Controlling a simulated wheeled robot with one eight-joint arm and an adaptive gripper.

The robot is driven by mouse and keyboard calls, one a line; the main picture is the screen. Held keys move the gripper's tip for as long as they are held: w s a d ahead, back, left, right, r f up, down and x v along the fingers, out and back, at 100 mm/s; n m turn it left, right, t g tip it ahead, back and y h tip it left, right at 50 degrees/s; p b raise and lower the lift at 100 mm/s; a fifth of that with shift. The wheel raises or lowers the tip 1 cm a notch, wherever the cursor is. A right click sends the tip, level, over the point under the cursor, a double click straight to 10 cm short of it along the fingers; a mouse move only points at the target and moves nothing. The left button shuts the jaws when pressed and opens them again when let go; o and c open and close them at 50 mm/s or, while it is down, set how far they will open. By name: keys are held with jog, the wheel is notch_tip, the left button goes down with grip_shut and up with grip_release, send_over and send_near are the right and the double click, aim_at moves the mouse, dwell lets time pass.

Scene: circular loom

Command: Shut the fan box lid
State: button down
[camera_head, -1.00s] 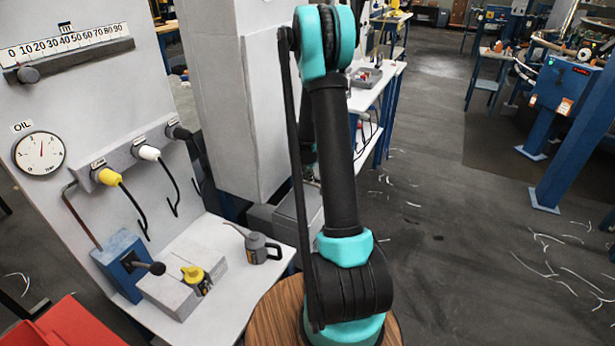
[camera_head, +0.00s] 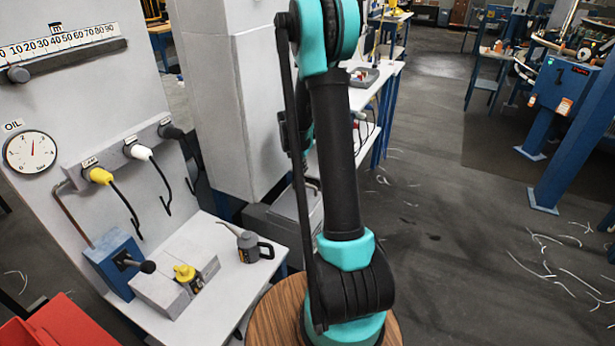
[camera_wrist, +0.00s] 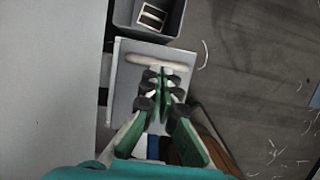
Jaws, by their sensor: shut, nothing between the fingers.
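The fan box (camera_wrist: 176,22) shows at the top of the wrist view as an open grey box with a pale-framed dark part inside. Its lid seems to be the light grey panel (camera_wrist: 124,85) just below the opening, with a pale bar (camera_wrist: 160,60) across it. The lid stands open, away from the opening. My gripper (camera_wrist: 162,76) is shut and empty over this panel, close to the bar; I cannot tell whether it touches. In the head view a grey box (camera_head: 268,222) sits at the white cabinet's foot, partly hidden by my arm.
The tall white cabinet (camera_head: 222,90) stands behind the grey box. A red bin (camera_head: 62,325) is at lower left. Open floor (camera_head: 440,250) lies to the right.

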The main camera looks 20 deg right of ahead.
jog(key=d+v, duration=0.1)
jog(key=v, duration=0.7)
jog(key=s+a+m+y, duration=0.1)
jog(key=s+a+m, duration=0.2)
jog(key=s+m, duration=0.6)
jog(key=s+a+f+m+t, duration=0.1)
jog(key=s+a+m, duration=0.2)
jog(key=s+m, duration=0.6)
jog(key=s+a+m+t+y, duration=0.1)
jog(key=s+a+m, duration=0.2)
jog(key=s+m, duration=0.6)
jog(key=s, duration=0.2)
jog(key=shift+s+f+y, duration=0.15)
jog(key=shift+s+y, duration=0.15)
jog(key=shift+s, duration=0.05)
jog(key=c, duration=2.3)
grip_release()
